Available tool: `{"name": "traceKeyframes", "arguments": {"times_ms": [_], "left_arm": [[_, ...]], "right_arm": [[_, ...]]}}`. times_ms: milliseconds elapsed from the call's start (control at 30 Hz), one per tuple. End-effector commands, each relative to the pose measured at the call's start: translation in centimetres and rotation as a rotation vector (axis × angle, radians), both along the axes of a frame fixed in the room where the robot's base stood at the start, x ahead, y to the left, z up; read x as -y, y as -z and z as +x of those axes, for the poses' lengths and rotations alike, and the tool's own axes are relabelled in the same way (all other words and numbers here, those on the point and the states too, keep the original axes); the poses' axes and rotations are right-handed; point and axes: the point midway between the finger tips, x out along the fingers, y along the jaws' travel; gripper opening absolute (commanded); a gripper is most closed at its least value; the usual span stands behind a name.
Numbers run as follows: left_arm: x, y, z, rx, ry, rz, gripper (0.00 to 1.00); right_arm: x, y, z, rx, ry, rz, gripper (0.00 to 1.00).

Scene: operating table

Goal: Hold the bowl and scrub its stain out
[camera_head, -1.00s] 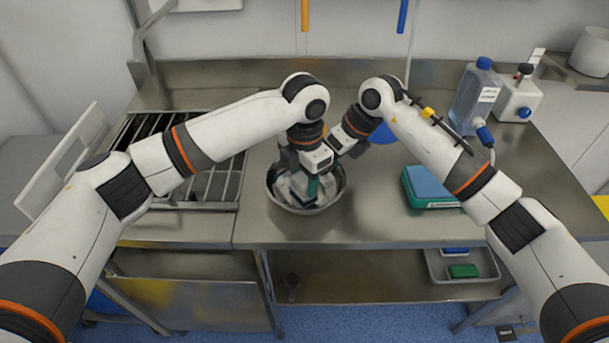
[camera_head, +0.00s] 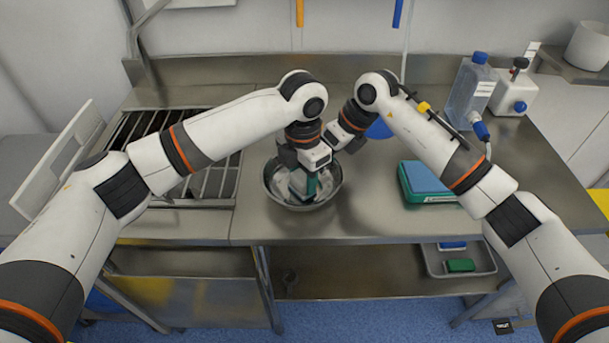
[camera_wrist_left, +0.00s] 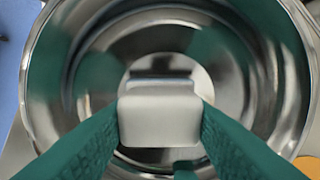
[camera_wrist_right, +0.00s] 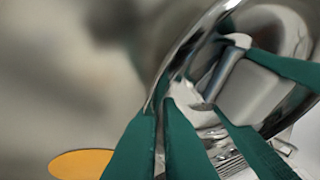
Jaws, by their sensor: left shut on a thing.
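A round steel bowl (camera_head: 336,194) stands on the steel counter, and its shiny inside fills the left wrist view (camera_wrist_left: 45,90). My left gripper (camera_head: 311,180) reaches down into it. Its green fingers are shut on a pale grey block (camera_wrist_left: 160,115), held over the bowl's bottom. My right gripper (camera_wrist_right: 160,115) is at the bowl's far right side, largely hidden behind the left one in the head view. In the right wrist view its green fingertips close on either side of the bowl's rim. I cannot make out the stain; dark green patches inside look like finger reflections.
A green box with a blue top (camera_head: 427,182) stands right of the bowl. A clear bottle with a blue cap (camera_head: 470,95) and a white canister (camera_head: 515,95) stand at the back right. A slatted rack (camera_head: 215,185) lies left. The front counter is clear.

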Motion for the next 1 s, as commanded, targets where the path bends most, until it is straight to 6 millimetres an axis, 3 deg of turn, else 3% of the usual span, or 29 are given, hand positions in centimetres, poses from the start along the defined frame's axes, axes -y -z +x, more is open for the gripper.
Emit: {"name": "traceKeyframes", "arguments": {"times_ms": [400, 1000], "left_arm": [[-1.2, 0.1, 1.2, 0.001, 0.0, -0.001, 0.25], [0.5, 0.2, -0.5, 0.0, 0.001, 0.0, 0.25]], "right_arm": [[0.1, 0.5, -0.2, -0.007, -0.002, -0.008, 0.0], [0.1, 0.5, -0.2, -0.007, -0.002, -0.008, 0.0]]}}
